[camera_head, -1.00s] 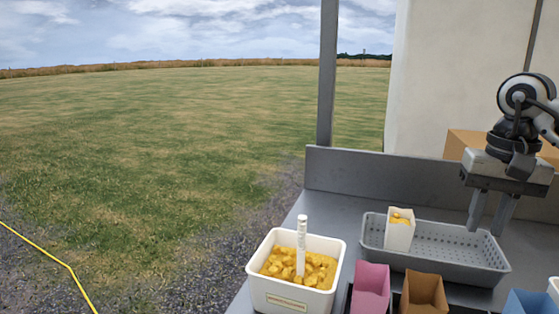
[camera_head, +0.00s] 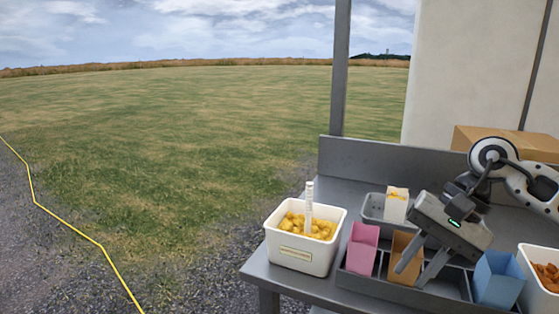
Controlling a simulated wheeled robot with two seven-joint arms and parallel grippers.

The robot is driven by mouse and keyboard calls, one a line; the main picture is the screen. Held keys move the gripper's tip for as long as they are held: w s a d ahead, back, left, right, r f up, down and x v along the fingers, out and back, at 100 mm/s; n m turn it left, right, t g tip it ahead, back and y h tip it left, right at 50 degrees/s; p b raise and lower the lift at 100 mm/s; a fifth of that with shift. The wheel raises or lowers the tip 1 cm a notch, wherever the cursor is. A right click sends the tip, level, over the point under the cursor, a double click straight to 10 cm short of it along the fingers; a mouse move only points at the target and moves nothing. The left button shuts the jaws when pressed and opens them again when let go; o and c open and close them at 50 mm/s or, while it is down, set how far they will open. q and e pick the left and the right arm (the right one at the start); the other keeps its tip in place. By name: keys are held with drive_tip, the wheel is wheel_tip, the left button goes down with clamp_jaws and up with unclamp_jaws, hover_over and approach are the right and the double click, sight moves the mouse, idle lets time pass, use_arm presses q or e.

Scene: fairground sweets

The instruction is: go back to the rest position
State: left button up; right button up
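My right gripper (camera_head: 418,274) is at the right of the view, tilted, above the divided grey holder and in front of the perforated tray. Its two fingers are spread apart with nothing between them. It hides much of the tray and part of the brown box. The arm comes in from the right. My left gripper is not in view.
A white box with yellow pieces (camera_head: 396,205) stands in the grey tray (camera_head: 372,208). A white tub (camera_head: 302,254) holds yellow pieces and a white-handled scoop. Pink (camera_head: 361,250), brown (camera_head: 403,247) and blue (camera_head: 497,281) boxes stand in the holder (camera_head: 347,281). Another tub (camera_head: 536,294) is at right.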

drive_tip(key=s+a+m+t+y, duration=0.3)
drive_tip(key=a+m+t+y, duration=0.5)
drive_tip(key=a+m+y, duration=1.1)
drive_tip(key=d+f+m+t+h, duration=0.2)
drive_tip(key=f+m+t+h, duration=0.5)
drive_tip(key=m, duration=0.9)
drive_tip(key=d+f+m+t+h, duration=0.25)
drive_tip(key=f+m+h, duration=0.5)
drive_tip(key=m, duration=0.75)
drive_tip(key=s+d+f+m+g+h, duration=0.3)
drive_tip(key=s+f+m+g+h, duration=0.3)
drive_tip(key=s+f+m, duration=0.4)
wheel_tip(320, 180, down, 2)
drive_tip(key=m, duration=0.3)
drive_tip(key=shift+s+d+f+h, duration=0.25)
drive_tip(key=shift+s+d+h, duration=0.05)
drive_tip(key=shift+d+h, duration=0.05)
drive_tip(key=shift+d, duration=0.1)
